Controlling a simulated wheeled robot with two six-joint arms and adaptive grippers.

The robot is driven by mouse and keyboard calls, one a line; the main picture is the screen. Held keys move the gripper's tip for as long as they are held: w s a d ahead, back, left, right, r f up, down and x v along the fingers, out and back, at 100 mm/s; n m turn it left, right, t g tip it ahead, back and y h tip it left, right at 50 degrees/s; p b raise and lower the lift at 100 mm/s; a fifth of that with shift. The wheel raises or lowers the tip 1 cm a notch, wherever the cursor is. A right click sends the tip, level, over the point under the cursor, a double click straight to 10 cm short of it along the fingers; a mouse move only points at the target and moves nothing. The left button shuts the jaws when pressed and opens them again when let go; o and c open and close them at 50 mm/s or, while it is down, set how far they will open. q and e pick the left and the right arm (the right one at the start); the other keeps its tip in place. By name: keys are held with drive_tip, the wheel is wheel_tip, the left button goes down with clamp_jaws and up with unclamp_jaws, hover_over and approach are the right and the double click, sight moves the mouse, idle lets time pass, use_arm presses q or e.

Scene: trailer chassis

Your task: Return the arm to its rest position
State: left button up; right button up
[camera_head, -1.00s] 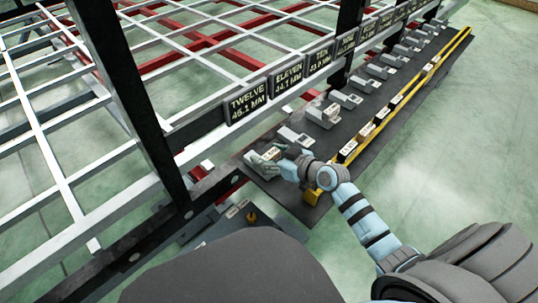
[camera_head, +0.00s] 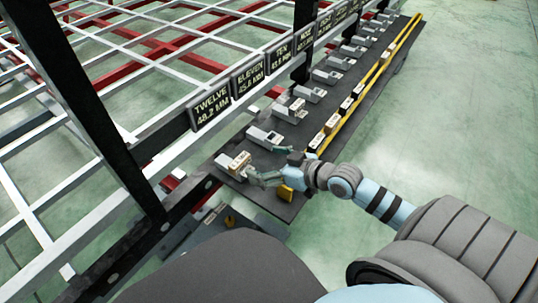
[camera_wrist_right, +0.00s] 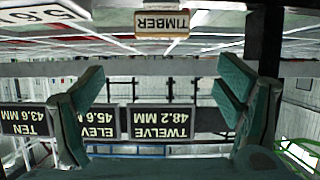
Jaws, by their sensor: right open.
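My right gripper (camera_head: 262,164) is open and empty, low over the near end of the dark shelf. Its two green fingers stand wide apart in the right wrist view (camera_wrist_right: 160,88). Just left of the fingers, a small tan-faced block (camera_head: 241,160) sits on the nearest grey unit (camera_head: 229,165). In the right wrist view a block labelled TIMBER (camera_wrist_right: 162,22) shows upside down beyond the fingertips, apart from them. My right arm reaches in from the lower right. My left gripper is not in view.
A dark shelf (camera_head: 283,205) holds a row of grey units and a yellow rail (camera_head: 377,72) with several labelled blocks. Signs on the frame include TWELVE 48.2 MM (camera_head: 210,107). Black posts and white bars (camera_head: 30,137) stand left. Green floor (camera_head: 450,110) is clear at right.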

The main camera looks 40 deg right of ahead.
drive_tip(key=shift+v, duration=0.85)
drive_tip(key=shift+a, duration=0.1)
